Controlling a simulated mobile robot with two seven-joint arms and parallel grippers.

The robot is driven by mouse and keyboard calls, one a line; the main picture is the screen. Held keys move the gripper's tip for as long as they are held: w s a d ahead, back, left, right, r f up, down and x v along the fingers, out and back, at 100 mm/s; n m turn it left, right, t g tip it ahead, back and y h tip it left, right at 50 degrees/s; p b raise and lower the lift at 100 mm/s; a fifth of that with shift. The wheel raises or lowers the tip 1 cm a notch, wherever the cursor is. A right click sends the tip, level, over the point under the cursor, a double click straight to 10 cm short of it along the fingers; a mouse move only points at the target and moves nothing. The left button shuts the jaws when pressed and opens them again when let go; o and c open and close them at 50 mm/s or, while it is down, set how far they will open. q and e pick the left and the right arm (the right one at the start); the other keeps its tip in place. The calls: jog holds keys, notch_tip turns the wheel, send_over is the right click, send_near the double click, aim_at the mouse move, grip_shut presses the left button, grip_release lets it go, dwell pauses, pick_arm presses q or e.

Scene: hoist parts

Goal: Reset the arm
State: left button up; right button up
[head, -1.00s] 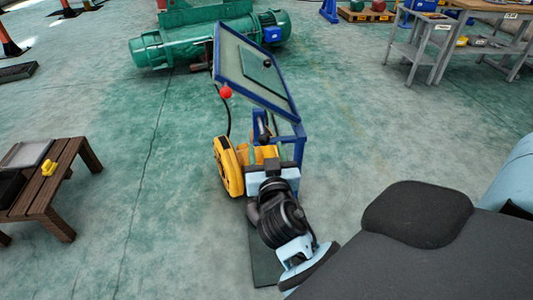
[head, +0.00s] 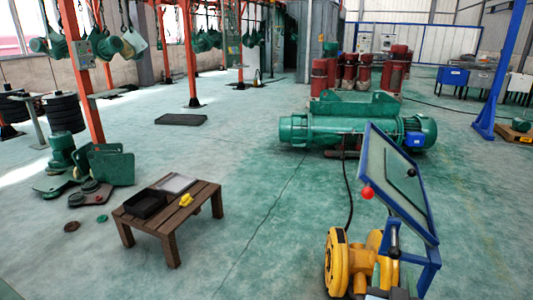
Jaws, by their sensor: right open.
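My right gripper (head: 384,277) is at the bottom edge of the head view, right of centre, and only partly shows. It is open, close beside the yellow hoist part (head: 337,262) under the tilted panel. Whether it touches that part I cannot tell. Most of my right arm is below the frame. My left gripper is not in view.
A blue-framed tilted panel (head: 398,180) with a red ball knob (head: 368,192) stands by my right gripper. A green hoist (head: 330,130) lies behind it. A brown wooden table (head: 160,222) with trays and a yellow item stands left. Open floor lies between.

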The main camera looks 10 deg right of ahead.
jog(key=s+a+f+n+g+y+p, duration=0.2)
jog(key=s+a+f+n+y+p, duration=0.15)
jog(key=s+f, duration=0.55)
jog(key=s+a+f+n+g+y+p, duration=0.4)
jog(key=s+f, duration=0.3)
jog(key=s, duration=0.4)
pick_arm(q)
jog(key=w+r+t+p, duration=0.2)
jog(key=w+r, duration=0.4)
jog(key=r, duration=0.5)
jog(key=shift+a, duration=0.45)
pick_arm(e)
jog(key=s+a+f+y, duration=0.1)
jog(key=s+a, duration=0.1)
jog(key=s, duration=0.4)
jog(key=s+a+f+y, duration=0.1)
jog(key=s+a+y, duration=0.1)
jog(key=s, duration=0.4)
jog(key=shift+s+a+f+g, duration=0.15)
jog(key=shift+s+f+g, duration=0.15)
jog(key=shift+g, duration=0.1)
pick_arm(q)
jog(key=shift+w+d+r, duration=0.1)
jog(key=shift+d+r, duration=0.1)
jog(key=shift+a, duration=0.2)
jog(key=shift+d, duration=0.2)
